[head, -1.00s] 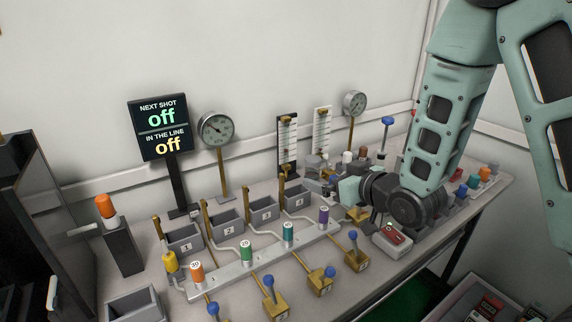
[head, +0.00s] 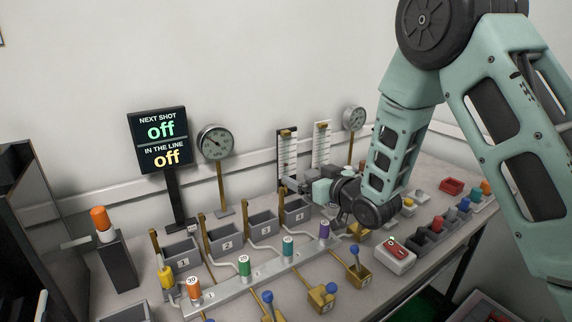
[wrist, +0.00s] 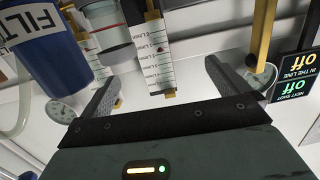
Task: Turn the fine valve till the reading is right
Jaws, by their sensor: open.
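My gripper (head: 290,184) is at the back of the bench, in front of the lower left scale column (head: 287,155); its jaws are mostly hidden in the head view. In the wrist view, which is upside down, the open gripper (wrist: 158,72) has nothing between its fingers; a white scale marked L/MIN (wrist: 156,50) stands beyond them. I cannot tell which part is the fine valve. Several valves with blue ball handles (head: 354,250) line the bench front. The display (head: 158,140) reads off on both lines. A round gauge (head: 215,141) stands beside it.
A blue filter housing (wrist: 45,45) is close to one finger in the wrist view. Numbered grey bins (head: 225,240) and a manifold with coloured caps (head: 245,266) stand left of my arm. A second gauge (head: 354,118) stands behind it. A red-topped box (head: 393,252) is at the right.

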